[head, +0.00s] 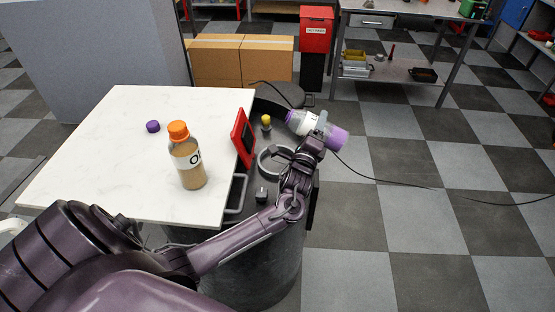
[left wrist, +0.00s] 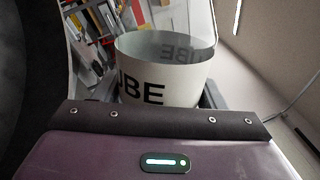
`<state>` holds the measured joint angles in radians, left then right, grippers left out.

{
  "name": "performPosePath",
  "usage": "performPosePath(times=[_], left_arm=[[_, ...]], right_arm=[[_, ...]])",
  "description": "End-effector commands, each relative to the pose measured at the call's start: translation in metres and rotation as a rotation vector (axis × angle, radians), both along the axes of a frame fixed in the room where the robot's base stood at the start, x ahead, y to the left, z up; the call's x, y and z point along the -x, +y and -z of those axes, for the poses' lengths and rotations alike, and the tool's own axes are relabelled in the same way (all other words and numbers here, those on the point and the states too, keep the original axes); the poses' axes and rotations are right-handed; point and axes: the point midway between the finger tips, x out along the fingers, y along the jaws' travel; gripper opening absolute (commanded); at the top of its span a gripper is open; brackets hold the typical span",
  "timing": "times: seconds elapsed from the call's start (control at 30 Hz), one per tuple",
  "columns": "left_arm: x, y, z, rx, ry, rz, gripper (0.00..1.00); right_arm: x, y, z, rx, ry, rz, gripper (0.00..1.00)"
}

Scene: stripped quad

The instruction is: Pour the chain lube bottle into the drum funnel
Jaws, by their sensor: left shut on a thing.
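My left gripper (head: 318,132) is shut on the chain lube bottle (head: 300,121), a clear bottle with a white label and purple liquid. It is held tilted close to level above the drum's right side, narrow end to the left and slightly higher, the liquid at the right end. In the left wrist view its label (left wrist: 145,92) shows "UBE" between the fingers. The drum (head: 255,265) stands below, with a dark top and a grey ring that may be the funnel (head: 264,164), partly hidden by my arm. A loose purple cap (head: 153,126) lies on the table. My right gripper is out of view.
The white table (head: 95,165) adjoins the drum and carries an orange-capped bottle (head: 188,160) of tan liquid. A red panel (head: 243,137) stands at the drum's left edge, beside a yellow knob (head: 266,122). Cardboard boxes (head: 240,60) stand behind. The floor to the right is mostly open.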

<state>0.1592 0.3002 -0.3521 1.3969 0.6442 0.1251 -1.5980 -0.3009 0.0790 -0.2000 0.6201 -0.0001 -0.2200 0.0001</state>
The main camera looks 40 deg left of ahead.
Motion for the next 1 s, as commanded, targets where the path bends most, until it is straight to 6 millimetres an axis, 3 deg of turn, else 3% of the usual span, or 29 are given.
performPosePath(times=[1.0], left_arm=[[0.0019,0.005,-0.0037,0.128,-0.054,0.001,0.35]], right_arm=[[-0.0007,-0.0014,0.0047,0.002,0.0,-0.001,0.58]])
